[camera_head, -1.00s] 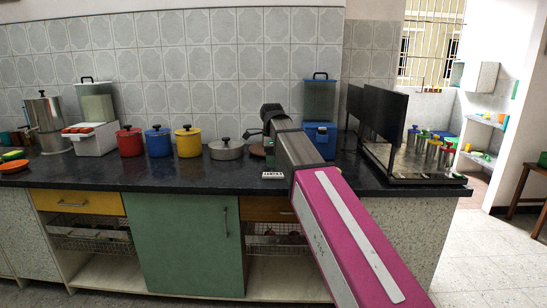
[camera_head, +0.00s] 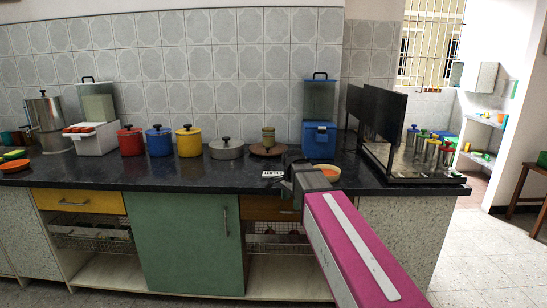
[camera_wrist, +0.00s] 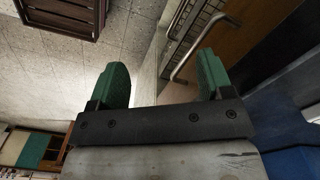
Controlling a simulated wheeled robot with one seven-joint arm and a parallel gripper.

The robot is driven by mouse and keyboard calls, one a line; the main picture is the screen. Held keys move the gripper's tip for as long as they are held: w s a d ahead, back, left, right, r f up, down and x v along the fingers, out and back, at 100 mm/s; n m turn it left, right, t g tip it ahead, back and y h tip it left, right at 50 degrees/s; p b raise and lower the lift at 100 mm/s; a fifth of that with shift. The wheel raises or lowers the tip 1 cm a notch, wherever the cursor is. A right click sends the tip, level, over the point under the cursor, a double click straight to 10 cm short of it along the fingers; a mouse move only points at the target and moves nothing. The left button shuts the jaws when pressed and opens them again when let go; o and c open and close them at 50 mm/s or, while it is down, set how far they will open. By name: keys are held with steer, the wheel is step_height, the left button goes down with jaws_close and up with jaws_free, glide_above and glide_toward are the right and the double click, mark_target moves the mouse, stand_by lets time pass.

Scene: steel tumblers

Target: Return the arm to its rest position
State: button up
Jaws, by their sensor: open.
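My arm, with a magenta link and a grey wrist, reaches toward the counter edge in the head view. My gripper (camera_wrist: 165,82) shows in the wrist view with its two green fingertips wide apart and nothing between them. Between the fingers I see the floor and the front of a cabinet with a metal handle (camera_wrist: 190,62). In the head view the wrist end (camera_head: 295,178) is low, near the front edge of the counter, and the fingers cannot be made out there.
The dark counter (camera_head: 180,178) holds red (camera_head: 130,141), blue (camera_head: 159,141) and yellow (camera_head: 188,141) pots and a steel pot (camera_head: 226,149). An orange bowl (camera_head: 330,172) sits close behind my wrist. A black-panelled stand (camera_head: 385,115) with tumblers is at right.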

steer(key=s+d+f+n, duration=0.5)
steer(key=s+f, duration=0.2)
steer(key=f, duration=0.3)
steer(key=s+d+f+n, duration=0.6)
steer(key=s+f, duration=0.2)
steer(key=f, duration=0.3)
steer(key=shift+d, duration=0.3)
